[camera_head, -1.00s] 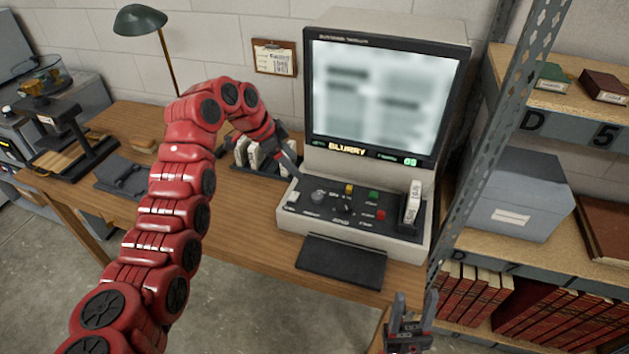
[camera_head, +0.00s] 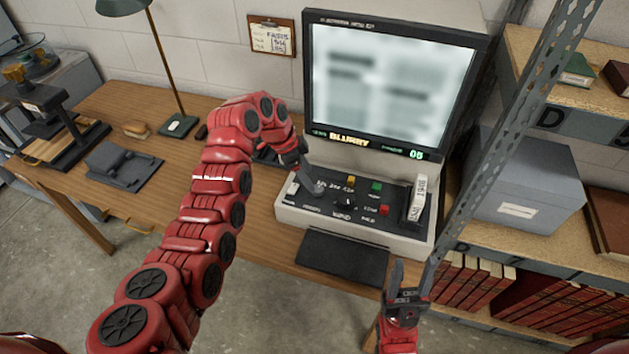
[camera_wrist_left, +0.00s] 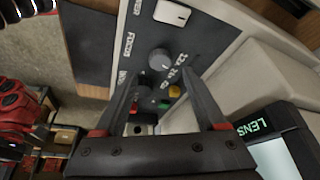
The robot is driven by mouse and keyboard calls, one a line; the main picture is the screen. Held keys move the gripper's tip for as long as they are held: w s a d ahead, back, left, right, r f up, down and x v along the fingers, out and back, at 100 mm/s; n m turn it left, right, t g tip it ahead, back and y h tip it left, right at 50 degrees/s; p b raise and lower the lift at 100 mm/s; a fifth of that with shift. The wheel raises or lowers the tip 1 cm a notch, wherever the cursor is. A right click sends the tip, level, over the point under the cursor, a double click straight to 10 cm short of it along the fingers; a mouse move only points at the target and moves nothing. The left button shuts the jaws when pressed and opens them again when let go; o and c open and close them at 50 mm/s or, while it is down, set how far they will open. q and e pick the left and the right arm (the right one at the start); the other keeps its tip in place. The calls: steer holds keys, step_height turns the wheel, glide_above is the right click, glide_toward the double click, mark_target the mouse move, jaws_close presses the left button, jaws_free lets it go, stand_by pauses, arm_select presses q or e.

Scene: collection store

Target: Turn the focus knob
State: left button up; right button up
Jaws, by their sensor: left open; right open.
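The reader console's control panel (camera_head: 362,206) sits below its screen (camera_head: 385,85), which shows blurred grey bars and the word BLURRY. In the left wrist view, the grey round focus knob (camera_wrist_left: 160,60) is beside the FOCUS label, in line with the gap between the open fingers of my left gripper (camera_wrist_left: 158,74). Whether the fingers touch it cannot be told. In the head view, my left gripper (camera_head: 311,182) reaches down over the panel's left part and mostly hides the knob. My right gripper (camera_head: 412,272) is open and empty, in front of the console's right front corner.
Yellow (camera_wrist_left: 175,91), green and red buttons and a black knob (camera_head: 345,203) lie close by on the panel. A black tray (camera_head: 342,258) juts out in front. A metal shelf post (camera_head: 490,150) rises on the right. The desk's left part holds a lamp (camera_head: 155,50) and a grey stand.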

mark_target(317, 188)
arm_select(q)
steer(key=shift+p+x, duration=0.4)
steer(key=shift+x, duration=2.25)
steer(key=shift+c, duration=0.3)
jaws_close()
